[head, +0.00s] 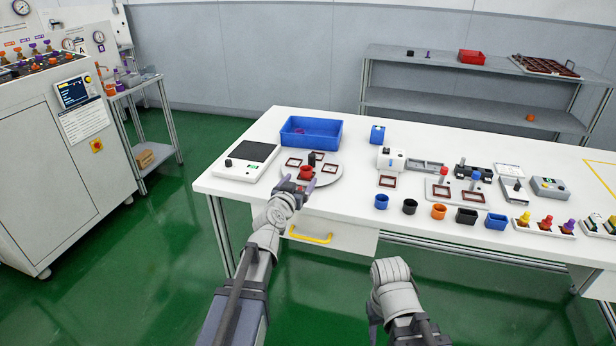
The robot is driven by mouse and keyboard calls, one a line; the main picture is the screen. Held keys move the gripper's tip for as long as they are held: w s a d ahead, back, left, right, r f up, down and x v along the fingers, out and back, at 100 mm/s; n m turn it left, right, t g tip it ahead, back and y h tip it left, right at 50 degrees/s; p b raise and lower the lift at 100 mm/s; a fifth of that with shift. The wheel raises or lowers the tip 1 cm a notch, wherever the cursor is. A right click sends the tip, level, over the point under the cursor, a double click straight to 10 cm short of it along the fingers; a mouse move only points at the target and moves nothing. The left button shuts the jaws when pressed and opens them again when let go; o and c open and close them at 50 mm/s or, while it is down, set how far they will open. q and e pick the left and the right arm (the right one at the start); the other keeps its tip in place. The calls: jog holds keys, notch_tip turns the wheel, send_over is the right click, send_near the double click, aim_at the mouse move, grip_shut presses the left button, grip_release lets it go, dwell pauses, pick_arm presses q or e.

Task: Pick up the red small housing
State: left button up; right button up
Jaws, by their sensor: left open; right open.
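The red small housing (306,173) is a short red cup on the white round plate (327,180) at the table's left part. My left gripper (297,184) is open at the near side of the plate, its purple-tipped fingers close to the housing, one to its left and one to its right. Whether they touch it I cannot tell. The gripper hides the near part of the plate. Of my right arm (391,280) only the links show, low in front of the table; its fingers do not show.
Brown square frames and a dark cylinder (312,159) share the plate. A blue bin (311,131) stands behind it and a scale (246,160) to its left. Several cups, blue (381,202), black and orange, line the table's front edge. Bare white table lies right of the plate.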

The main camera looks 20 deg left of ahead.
aim_at(304, 173)
pick_arm(q)
jog(key=shift+w+f+b, duration=0.1)
jog(key=shift+w+f, duration=0.05)
jog(key=shift+w, duration=0.9)
jog(key=shift+w+f+b, duration=0.15)
jog(key=shift+w+f, duration=0.05)
jog(key=shift+w, duration=0.85)
jog(key=shift+w+f+b, duration=0.1)
jog(key=shift+w+f, duration=0.05)
jog(key=shift+w, duration=0.9)
jog(key=shift+s, duration=0.1)
grip_shut()
